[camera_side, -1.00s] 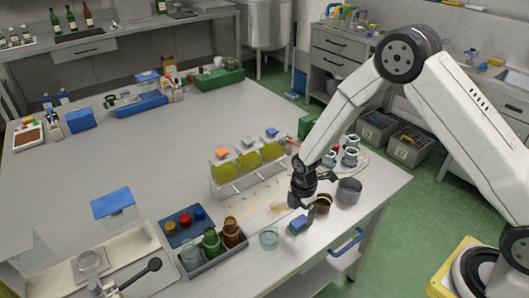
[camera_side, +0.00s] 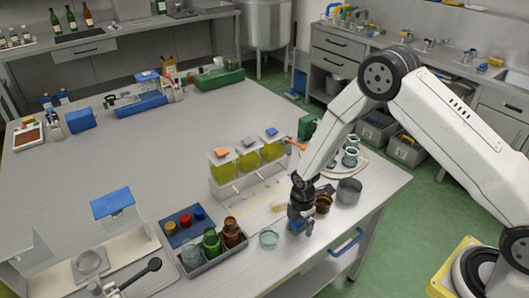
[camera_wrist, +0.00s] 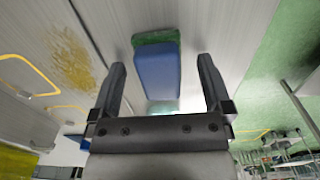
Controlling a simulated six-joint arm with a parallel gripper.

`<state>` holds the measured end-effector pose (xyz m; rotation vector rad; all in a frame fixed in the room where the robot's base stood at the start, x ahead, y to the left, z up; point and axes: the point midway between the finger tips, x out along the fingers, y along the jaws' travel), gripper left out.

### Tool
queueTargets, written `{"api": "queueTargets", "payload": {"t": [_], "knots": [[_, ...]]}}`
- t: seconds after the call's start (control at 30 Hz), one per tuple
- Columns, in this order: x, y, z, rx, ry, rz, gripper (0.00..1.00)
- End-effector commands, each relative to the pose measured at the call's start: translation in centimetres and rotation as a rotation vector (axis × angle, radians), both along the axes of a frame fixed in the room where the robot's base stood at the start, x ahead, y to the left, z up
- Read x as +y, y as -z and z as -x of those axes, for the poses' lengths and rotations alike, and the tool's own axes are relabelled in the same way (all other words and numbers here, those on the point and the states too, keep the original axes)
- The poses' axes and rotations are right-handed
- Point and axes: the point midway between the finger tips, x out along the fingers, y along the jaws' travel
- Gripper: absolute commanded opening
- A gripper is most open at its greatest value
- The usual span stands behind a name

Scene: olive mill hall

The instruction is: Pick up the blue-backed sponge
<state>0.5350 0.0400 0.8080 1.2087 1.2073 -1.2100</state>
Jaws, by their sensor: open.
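The blue-backed sponge (camera_wrist: 156,70) lies on the metal bench top, its blue back towards me and a green layer showing at one end. In the side view the sponge (camera_side: 296,227) is partly hidden by my gripper. My gripper (camera_side: 300,222) points down over it near the front edge of the bench. In the wrist view my gripper (camera_wrist: 161,72) is open, with the sponge between the two fingers and a gap visible on each side.
A clear glass beaker (camera_side: 269,239) stands close on the left. A brown pot (camera_side: 323,203) and a grey pot (camera_side: 349,191) stand close on the right. A yellow oil stain (camera_wrist: 66,62) marks the bench. A rack of yellow-green oil tanks (camera_side: 247,168) stands behind.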

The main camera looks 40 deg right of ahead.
Motion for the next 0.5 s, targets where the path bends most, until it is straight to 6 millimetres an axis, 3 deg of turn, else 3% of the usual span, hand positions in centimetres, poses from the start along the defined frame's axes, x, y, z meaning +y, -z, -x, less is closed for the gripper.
{"api": "queueTargets", "payload": {"t": [0.13, 0.17, 0.43, 0.47, 0.5], "knots": [[0.00, -0.02, 0.00, 0.000, 0.000, 0.000, 1.00], [0.00, -0.02, 0.00, 0.000, 0.000, 0.000, 0.94], [0.00, -0.03, 0.00, 0.000, 0.000, 0.000, 0.08], [0.00, -0.03, 0.00, 0.000, 0.000, 0.000, 0.00], [0.00, -0.03, -0.01, 0.000, 0.000, 0.000, 0.00]]}}
